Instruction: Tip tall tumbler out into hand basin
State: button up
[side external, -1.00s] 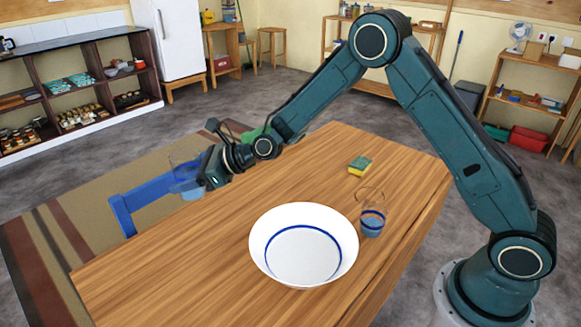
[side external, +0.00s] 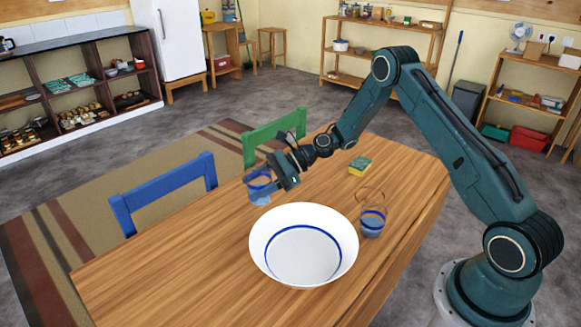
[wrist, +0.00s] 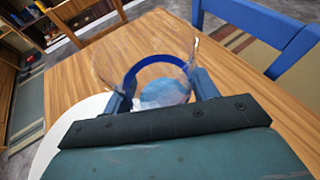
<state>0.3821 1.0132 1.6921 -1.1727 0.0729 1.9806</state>
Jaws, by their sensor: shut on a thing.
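The hand basin (side external: 304,277) is a wide white bowl with a blue ring inside, on the wooden table; it looks empty. My gripper (side external: 272,181) is shut on a clear tumbler with a blue band (side external: 259,188), just behind and left of the basin. The held tumbler looks close to upright and has bluish contents low in it. In the wrist view the tumbler (wrist: 160,70) sits between my fingers (wrist: 160,92), and the basin's white rim (wrist: 62,128) shows at lower left. Another clear glass with a blue band and bluish contents (side external: 371,222) stands right of the basin.
A yellow and green sponge (side external: 360,165) lies on the table behind the second glass. A blue chair (side external: 165,190) and a green chair (side external: 275,132) stand at the table's far edge. The table (side external: 170,275) left of the basin is clear.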

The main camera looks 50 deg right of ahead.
jog(key=s+d+n+g, duration=0.1)
jog(key=s+d, duration=0.3)
jog(key=s+d+f+n+g+y, duration=0.1)
jog(key=s+d+n+g, duration=0.1)
jog(key=s+d, duration=0.2)
jog(key=s+d+f+n+g, duration=0.1)
jog(key=s+d+g, duration=0.1)
jog(key=s+d, duration=0.2)
jog(key=shift+d+y, duration=0.3)
jog(key=shift+d, duration=0.1)
jog(key=shift+a+r+n, duration=0.1)
jog(key=shift+n, duration=0.2)
jog(key=shift+s+a+r+n+h, duration=0.15)
jog(key=shift+a+h, duration=0.2)
jog(key=shift+h, duration=0.55)
jog(key=shift+a+r+n+h, duration=0.15)
jog(key=shift+a+h, duration=0.2)
jog(key=shift+h, duration=0.55)
jog(key=h, duration=0.1)
jog(key=a+t+h, duration=0.1)
jog(key=h, duration=0.1)
jog(key=a+n+h, duration=0.1)
jog(key=h, duration=0.1)
jog(key=shift+s+f, duration=0.3)
jog(key=shift+d+r+t+h, duration=0.15)
jog(key=shift+r+t+h, duration=0.25)
jog(key=shift+h, duration=0.5)
jog(key=shift+f+n+h+p, duration=0.3)
jog(key=shift+f+h+p, duration=0.1)
jog(key=shift+f+h, duration=0.5)
